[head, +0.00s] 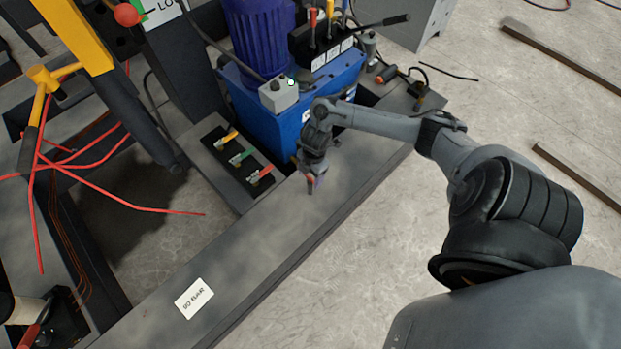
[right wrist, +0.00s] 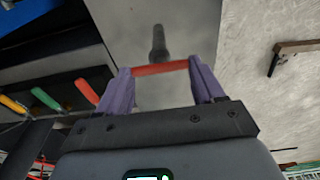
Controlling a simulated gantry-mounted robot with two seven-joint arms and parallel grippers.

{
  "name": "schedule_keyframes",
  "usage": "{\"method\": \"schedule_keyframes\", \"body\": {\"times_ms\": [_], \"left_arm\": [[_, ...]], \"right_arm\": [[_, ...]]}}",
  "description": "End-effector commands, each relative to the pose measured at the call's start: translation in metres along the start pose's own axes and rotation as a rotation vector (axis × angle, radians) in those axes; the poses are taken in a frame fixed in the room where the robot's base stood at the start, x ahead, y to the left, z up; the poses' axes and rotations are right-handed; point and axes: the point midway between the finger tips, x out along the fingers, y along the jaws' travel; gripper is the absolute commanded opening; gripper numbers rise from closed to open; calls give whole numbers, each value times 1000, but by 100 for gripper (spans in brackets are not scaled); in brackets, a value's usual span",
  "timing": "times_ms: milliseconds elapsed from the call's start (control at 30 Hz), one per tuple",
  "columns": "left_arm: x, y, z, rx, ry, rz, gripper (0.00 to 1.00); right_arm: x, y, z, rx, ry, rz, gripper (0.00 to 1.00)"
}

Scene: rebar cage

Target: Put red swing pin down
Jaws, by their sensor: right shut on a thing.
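My right gripper (head: 311,185) is over the grey steel beam, pointing down. In the right wrist view its two purple fingers (right wrist: 160,88) are shut on the red crossbar of the red swing pin (right wrist: 160,68). The pin's dark shaft extends away from the fingers over the grey surface. In the head view only a little red of the pin (head: 311,181) shows at the fingertips. I cannot tell whether the pin touches the beam. My left gripper is not in view.
A blue pump unit (head: 300,120) stands behind. The grey beam (head: 270,240) is clear towards the front, except a white label (head: 194,298). Red rods (head: 130,200) stick out at left.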

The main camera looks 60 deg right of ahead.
Motion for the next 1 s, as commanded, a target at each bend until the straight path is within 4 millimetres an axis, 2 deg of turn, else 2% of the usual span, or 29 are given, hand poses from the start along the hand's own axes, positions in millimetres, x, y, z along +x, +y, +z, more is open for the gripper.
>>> {"method": "schedule_keyframes", "body": {"times_ms": [33,67,467,500,633,1000], "left_arm": [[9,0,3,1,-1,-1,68],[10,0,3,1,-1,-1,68],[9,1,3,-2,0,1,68],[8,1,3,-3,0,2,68],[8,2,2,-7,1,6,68],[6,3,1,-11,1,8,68]], "right_arm": [[10,0,1,1,1,1,1],[12,0,1,1,1,1,1],[13,0,2,0,0,2,1],[13,0,2,0,0,1,72],[13,0,2,0,0,1,92],[9,0,2,0,0,1,93]]}}
